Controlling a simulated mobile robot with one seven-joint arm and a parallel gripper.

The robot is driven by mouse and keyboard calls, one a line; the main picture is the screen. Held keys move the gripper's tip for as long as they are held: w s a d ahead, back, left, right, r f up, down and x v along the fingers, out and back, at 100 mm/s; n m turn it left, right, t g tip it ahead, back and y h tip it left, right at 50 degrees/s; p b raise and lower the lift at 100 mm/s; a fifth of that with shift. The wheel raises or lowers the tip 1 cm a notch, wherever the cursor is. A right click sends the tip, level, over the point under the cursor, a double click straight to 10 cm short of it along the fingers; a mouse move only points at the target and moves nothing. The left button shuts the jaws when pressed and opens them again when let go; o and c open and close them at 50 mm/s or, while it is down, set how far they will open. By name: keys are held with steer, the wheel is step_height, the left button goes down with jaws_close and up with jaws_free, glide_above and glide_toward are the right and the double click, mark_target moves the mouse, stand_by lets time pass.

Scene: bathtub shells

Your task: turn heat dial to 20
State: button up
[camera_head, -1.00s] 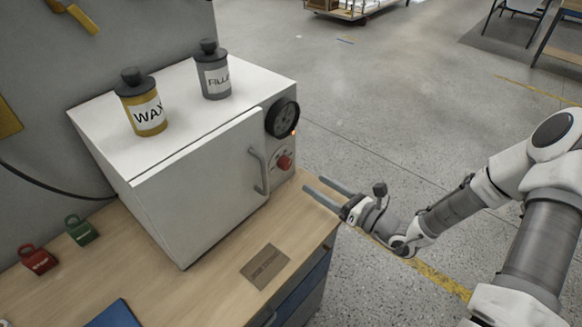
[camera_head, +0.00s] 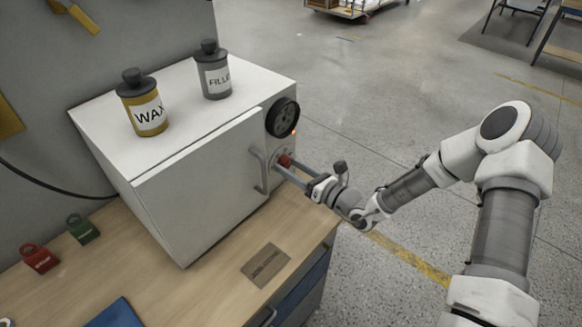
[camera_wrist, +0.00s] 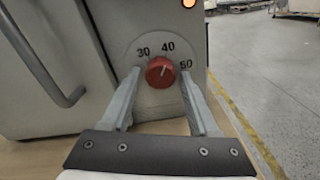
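The red heat dial (camera_wrist: 160,72) sits on a grey round plate on the oven's front panel, with 30, 40 and 50 readable around it. A pale pointer mark on the dial leans up and to the right, toward between 40 and 50. In the head view the dial (camera_head: 284,160) shows just beyond my fingertips. My gripper (camera_wrist: 158,90) is open, one finger on each side of the dial, with visible gaps, and does not appear to touch it. The white oven (camera_head: 205,185) has its door shut. Any 20 mark is not visible.
The door handle (camera_head: 259,170) stands out just left of my fingers. A black round gauge (camera_head: 283,117) is above the dial. Wax (camera_head: 148,115) and filler (camera_head: 216,78) containers stand on the oven. Two padlocks and a brown plate (camera_head: 265,265) lie on the bench.

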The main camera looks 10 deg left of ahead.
jaws_close()
